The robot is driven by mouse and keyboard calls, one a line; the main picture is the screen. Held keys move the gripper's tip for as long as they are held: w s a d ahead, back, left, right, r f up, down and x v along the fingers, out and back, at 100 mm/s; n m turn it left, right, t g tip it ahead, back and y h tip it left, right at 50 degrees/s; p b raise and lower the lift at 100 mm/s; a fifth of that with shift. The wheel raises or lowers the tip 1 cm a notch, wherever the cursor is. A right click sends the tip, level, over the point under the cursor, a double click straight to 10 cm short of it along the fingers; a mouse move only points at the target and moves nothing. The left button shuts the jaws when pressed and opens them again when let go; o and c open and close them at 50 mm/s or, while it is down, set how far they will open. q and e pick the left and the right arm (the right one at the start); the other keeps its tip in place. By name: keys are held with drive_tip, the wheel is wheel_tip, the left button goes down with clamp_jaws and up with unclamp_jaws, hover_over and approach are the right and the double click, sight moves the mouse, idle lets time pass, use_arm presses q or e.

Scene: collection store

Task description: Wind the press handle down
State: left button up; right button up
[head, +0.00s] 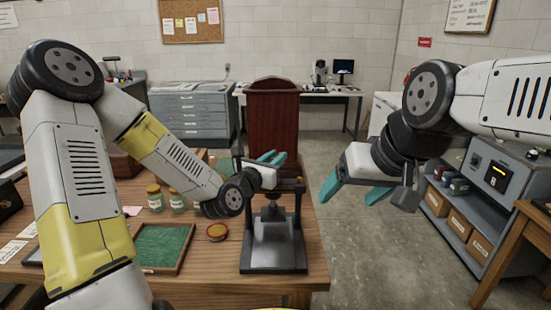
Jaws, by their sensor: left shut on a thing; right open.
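The press (273,245) stands near the front right edge of the wooden table, with a dark flat base, a black upper frame and a central screw. My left gripper (271,158) is at the top of the press, its teal fingers shut on the press handle. The handle is mostly hidden by the fingers and hand, so its exact angle cannot be told. My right gripper (350,188) is open and empty, in the air to the right of the press, apart from it.
A dark red wooden piece (272,115) stands upright behind the press.

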use_arm(q)
drive_tip(key=shift+a+h, duration=0.1)
drive_tip(key=shift+h, duration=0.2)
clamp_jaws()
